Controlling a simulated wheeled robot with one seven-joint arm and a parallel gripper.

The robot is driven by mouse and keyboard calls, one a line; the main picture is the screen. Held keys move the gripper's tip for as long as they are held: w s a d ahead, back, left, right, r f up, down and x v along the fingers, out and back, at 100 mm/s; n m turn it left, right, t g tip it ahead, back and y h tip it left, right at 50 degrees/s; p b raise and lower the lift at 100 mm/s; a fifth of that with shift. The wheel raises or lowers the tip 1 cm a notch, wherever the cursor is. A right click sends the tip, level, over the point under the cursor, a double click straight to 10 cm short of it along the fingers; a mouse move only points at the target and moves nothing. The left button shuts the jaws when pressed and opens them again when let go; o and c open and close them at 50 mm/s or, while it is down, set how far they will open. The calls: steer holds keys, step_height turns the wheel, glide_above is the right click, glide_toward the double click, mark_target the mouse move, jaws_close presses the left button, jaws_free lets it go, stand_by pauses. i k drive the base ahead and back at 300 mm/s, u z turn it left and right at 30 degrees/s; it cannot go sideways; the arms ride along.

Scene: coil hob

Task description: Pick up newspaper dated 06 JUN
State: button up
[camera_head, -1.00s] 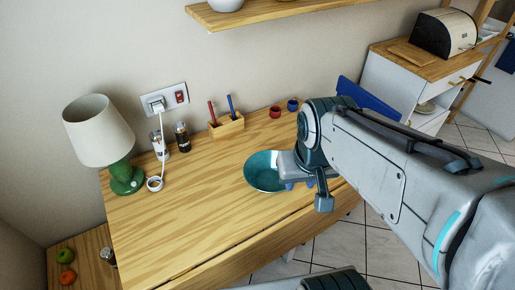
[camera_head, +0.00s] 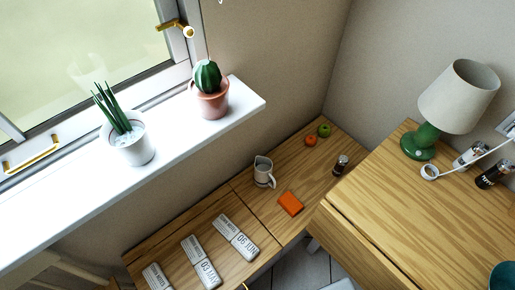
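The newspaper marked 06 JUN (camera_head: 236,237) lies flat on a low wooden surface (camera_head: 226,207) below the windowsill. It is the rightmost of three folded newspapers in a row. The middle newspaper (camera_head: 201,262) reads 03 MAY. The left newspaper (camera_head: 157,277) is partly cut off by the bottom edge, and its date is not readable. My gripper is not in view.
An orange block-like item (camera_head: 290,204) and a grey pitcher (camera_head: 264,172) stand near the newspapers. A higher wooden table (camera_head: 430,212) with a green lamp (camera_head: 424,143) is at right. The white windowsill (camera_head: 70,200) holds two potted plants.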

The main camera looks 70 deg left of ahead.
mark_target(240, 242)
steer(key=u, duration=3.2)
steer(key=k, duration=1.25)
steer(key=z, duration=0.65)
steer(key=i, duration=1.3)
steer(key=u, duration=0.9)
steer(key=i, duration=0.3)
steer(key=u, duration=0.2)
